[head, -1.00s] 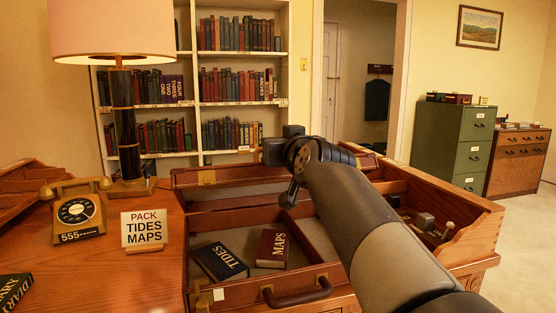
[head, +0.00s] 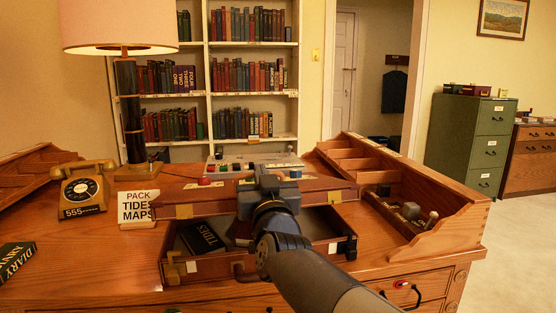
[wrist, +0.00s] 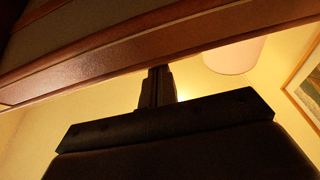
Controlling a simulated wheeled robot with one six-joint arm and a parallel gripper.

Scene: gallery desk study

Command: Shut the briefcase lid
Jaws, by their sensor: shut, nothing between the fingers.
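The brown briefcase (head: 345,243) lies on the desk with its lid (head: 215,203) raised at an angle above the base, its brass-latched edge facing me. In the wrist view the lid's edge (wrist: 120,75) crosses above my gripper, with grey lining at upper left. The TIDES book (head: 203,238) lies inside in shadow; a dark red book beside it is mostly hidden. My gripper (wrist: 157,72) is shut and empty, fingertips at or very near the lid's edge; contact is unclear. In the head view my wrist covers the lid's middle and hides the fingertips.
A sign (head: 138,205) reading PACK TIDES MAPS, a yellow telephone (head: 82,190) and a lamp (head: 130,110) stand left. A diary (head: 14,260) lies at the left edge. A wooden organizer (head: 440,225) borders the right. A tray with coloured pieces (head: 245,165) sits behind.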

